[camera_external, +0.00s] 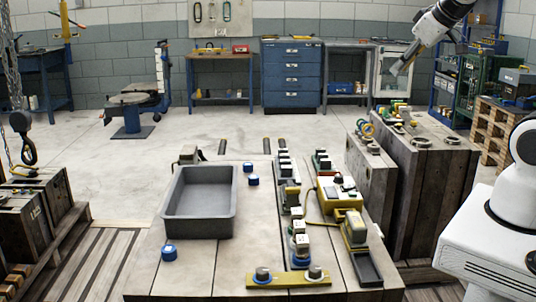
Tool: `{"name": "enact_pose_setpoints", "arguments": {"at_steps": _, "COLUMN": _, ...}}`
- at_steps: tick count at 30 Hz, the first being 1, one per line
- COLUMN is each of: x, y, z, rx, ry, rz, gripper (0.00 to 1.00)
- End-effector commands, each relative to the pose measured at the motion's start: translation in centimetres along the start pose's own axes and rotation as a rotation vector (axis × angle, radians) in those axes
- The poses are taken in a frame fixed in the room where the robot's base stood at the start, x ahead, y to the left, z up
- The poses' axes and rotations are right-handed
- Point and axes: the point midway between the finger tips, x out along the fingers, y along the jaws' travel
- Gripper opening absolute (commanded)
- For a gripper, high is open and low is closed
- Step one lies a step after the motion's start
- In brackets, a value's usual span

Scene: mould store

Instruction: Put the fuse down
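My gripper (401,66) is at the upper right, on the end of my arm, which reaches in from the top edge. It points down and to the left and appears in front of a pale cabinet, above the wooden crates in the picture. Its fingers are too small to tell whether they are open or shut. I cannot make out a fuse in or near it. Several small parts stand in a row on the wooden table (140,284), but I cannot tell whether any is the fuse.
A grey empty bin (199,230) stands on the table's left. A yellow strip (288,281) with two knobs lies at the front. Wooden crates (428,205) with small items on top stand right. Bare tabletop shows between bin and row.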

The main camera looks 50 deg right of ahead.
Motion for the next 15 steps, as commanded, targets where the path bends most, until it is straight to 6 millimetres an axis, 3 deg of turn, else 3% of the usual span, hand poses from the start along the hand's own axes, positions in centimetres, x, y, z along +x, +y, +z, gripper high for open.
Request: {"name": "enact_pose_setpoints", "arguments": {"at_steps": 15, "x": 8.4, "y": 5.1, "z": -8.6, "rx": -0.122, "ry": 0.149, "rz": 0.085, "gripper": 0.22}}
